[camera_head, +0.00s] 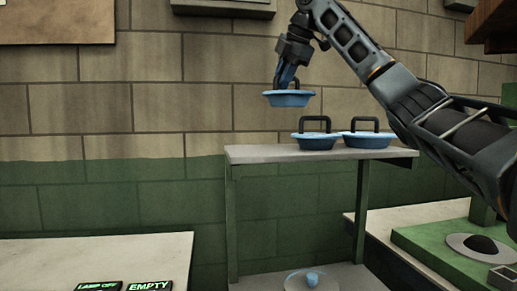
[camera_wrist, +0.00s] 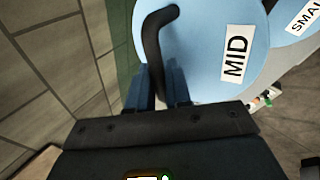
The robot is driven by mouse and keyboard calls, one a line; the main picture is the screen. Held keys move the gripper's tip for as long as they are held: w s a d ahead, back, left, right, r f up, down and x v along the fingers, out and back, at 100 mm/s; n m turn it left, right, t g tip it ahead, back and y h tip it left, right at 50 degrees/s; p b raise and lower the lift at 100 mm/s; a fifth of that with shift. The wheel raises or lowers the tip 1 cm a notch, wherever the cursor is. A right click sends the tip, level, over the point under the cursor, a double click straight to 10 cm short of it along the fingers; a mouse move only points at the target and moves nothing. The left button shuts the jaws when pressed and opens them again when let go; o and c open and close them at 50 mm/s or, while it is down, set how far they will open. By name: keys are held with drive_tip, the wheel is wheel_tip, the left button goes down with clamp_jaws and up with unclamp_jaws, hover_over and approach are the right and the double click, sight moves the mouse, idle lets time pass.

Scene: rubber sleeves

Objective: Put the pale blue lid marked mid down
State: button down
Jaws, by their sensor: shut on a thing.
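The pale blue lid marked MID (camera_wrist: 205,60) has a dark arched handle and a white label in the wrist view. My gripper (camera_wrist: 160,95) is shut on its handle. In the head view, my gripper (camera_head: 287,82) holds the lid (camera_head: 288,99) roughly level in the air, above and left of the shelf's other lids. The fingertips on the handle are small in the head view.
A raised shelf (camera_head: 250,153) bears two blue lids with dark handles, a left one (camera_head: 314,142) and a right one (camera_head: 367,141). The shelf's left end looks bare. A lid marked SMAL, its label cut off, shows in the wrist view (camera_wrist: 288,35). A pale counter (camera_head: 70,260) stands lower left.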

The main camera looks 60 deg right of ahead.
drive_tip(key=shift+f, duration=0.2)
drive_tip(key=shift+w+a+f, duration=0.55)
drive_tip(key=shift+a+f, duration=1.25)
drive_tip(key=shift+w+a+f, duration=0.6)
drive_tip(key=shift+a+f, duration=1.15)
drive_tip(key=shift+w+a+f, duration=0.55)
drive_tip(key=shift+a+f, duration=1.25)
drive_tip(key=shift+f, duration=0.1)
drive_tip(key=c, duration=1.1)
unclamp_jaws()
drive_tip(key=shift+o, duration=0.2)
drive_tip(key=v, duration=1.2)
